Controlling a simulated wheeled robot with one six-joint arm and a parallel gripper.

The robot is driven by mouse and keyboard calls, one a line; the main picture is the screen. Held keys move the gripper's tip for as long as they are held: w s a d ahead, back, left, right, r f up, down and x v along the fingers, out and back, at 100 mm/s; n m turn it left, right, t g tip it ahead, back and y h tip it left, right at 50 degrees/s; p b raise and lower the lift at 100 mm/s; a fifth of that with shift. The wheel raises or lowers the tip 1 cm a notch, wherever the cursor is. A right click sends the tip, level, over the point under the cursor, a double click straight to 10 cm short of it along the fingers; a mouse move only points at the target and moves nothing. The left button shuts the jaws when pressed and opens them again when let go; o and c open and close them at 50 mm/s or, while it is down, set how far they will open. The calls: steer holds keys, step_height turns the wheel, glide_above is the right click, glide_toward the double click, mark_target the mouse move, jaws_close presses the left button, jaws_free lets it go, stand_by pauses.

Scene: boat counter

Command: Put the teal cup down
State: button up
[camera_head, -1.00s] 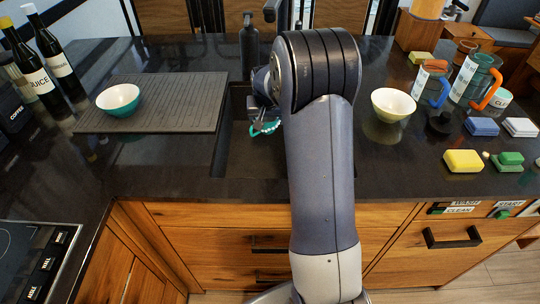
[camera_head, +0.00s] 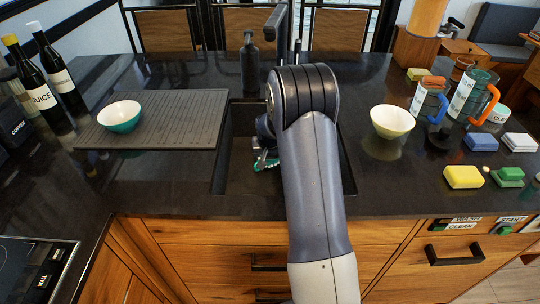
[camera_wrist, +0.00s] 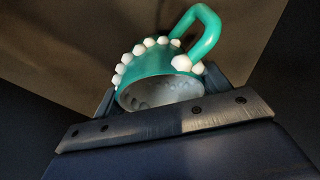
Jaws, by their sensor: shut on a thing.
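The teal cup (camera_wrist: 150,82) has a pale grey inside, white knobs around its rim and a teal loop handle. It is between the fingers of my gripper (camera_wrist: 160,92) in the wrist view, with its open mouth towards the camera. In the head view only a small part of the cup (camera_head: 266,164) shows, over or within the dark sink (camera_head: 238,178). My gripper (camera_head: 264,154) is shut on it, and my arm hides much of both. Whether the cup touches the sink floor cannot be told.
A ribbed drying mat (camera_head: 180,133) left of the sink holds a teal-and-white bowl (camera_head: 119,116). A cream bowl (camera_head: 392,121) stands right of the sink. Blue-handled (camera_head: 425,99) and orange-handled (camera_head: 470,97) containers, and several sponges, are further right. A black tap (camera_head: 276,24) rises behind.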

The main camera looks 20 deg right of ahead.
steer(key=shift+f, duration=0.15)
steer(key=o, duration=1)
steer(key=shift+o, duration=0.2)
steer(key=shift+r, duration=0.3)
steer(key=v, duration=1.1)
steer(key=shift+s+r, duration=0.3)
steer(key=shift+f, duration=0.1)
